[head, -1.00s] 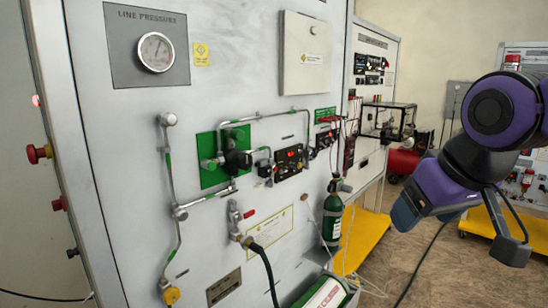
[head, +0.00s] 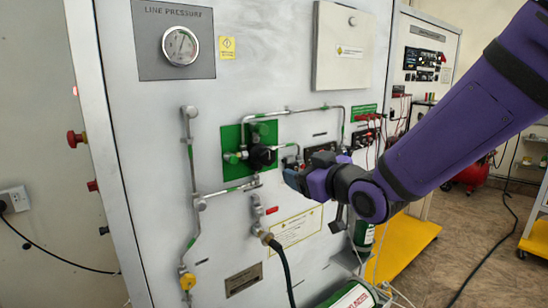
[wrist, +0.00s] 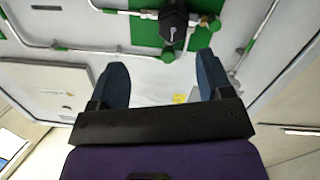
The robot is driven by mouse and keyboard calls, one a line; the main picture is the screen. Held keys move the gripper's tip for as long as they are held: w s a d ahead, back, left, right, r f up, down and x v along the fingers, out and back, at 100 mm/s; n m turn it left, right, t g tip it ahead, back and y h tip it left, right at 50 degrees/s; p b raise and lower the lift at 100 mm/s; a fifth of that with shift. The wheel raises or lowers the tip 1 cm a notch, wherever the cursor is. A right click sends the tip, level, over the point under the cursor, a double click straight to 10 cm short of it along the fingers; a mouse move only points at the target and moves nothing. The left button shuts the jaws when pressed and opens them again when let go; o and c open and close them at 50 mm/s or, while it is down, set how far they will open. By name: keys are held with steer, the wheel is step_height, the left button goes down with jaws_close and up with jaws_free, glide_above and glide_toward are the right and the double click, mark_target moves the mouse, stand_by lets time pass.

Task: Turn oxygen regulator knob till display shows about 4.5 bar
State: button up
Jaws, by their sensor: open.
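The black regulator knob (head: 262,157) sits on a green plate (head: 271,132) on the grey panel. In the wrist view the knob (wrist: 174,20) is at the top centre, beyond my fingertips. My gripper (head: 290,178) is just right of the knob in the head view. In the wrist view my gripper (wrist: 161,68) is open and empty, its two blue fingers well apart. No contact with the knob shows. The small display panel (head: 318,152) right of the knob is mostly hidden behind my gripper, and its reading cannot be made out.
A round line pressure gauge (head: 180,46) is at the upper left. Metal pipes (head: 195,165) run around the green plate. A hose valve (head: 258,222) is below the knob. A green cylinder (head: 362,236) stands below my arm.

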mark_target(269, 159)
steer(key=shift+n+y, duration=0.4)
steer(key=shift+y, duration=0.4)
steer(key=x, duration=0.8)
steer(key=a+x, duration=0.1)
steer(key=x, duration=0.3)
steer(key=shift+s+r, duration=0.1)
steer(key=shift+s, duration=0.3)
steer(key=shift+c, duration=0.5)
steer(key=c, duration=0.8)
steer(key=shift+m, duration=0.3)
steer(key=m, duration=1.3)
